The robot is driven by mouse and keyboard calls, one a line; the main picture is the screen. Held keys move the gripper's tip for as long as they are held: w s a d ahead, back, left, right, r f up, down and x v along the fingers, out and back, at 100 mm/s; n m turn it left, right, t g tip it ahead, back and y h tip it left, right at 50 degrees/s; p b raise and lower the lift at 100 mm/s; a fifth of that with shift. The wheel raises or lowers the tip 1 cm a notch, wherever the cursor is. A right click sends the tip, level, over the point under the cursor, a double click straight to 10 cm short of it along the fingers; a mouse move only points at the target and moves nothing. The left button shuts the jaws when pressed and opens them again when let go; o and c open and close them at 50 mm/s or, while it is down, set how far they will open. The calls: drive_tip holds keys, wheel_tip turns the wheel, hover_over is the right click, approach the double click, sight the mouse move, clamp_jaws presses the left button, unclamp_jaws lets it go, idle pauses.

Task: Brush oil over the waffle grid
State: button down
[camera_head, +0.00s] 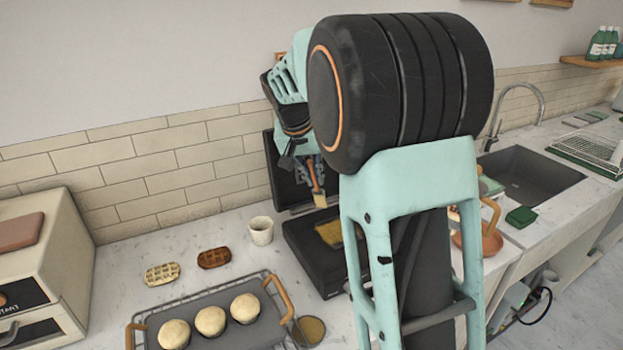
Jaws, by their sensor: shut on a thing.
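My gripper (308,163) is shut on a brush (320,200) with an orange-brown handle and pale bristles. The brush hangs bristles down over the black waffle iron (304,255). The iron stands open, with its lid raised at the back against the tiled wall. A yellow patch (330,233) lies on its lower plate, just below and to the right of the bristles in the picture. The bristles look apart from the plate, but the exact gap is hard to tell. My arm hides the right part of the iron.
A wire rack (147,324) with a grey tray and several round buns stands in front. A small brown round dish (308,331) is beside it. A white cup (261,231), a pale waffle (161,274) and a brown waffle (214,258) lie left of the iron. The sink (528,172) is right.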

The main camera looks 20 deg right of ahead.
drive_tip(key=shift+r+p, duration=0.45)
drive_tip(key=shift+r, duration=0.55)
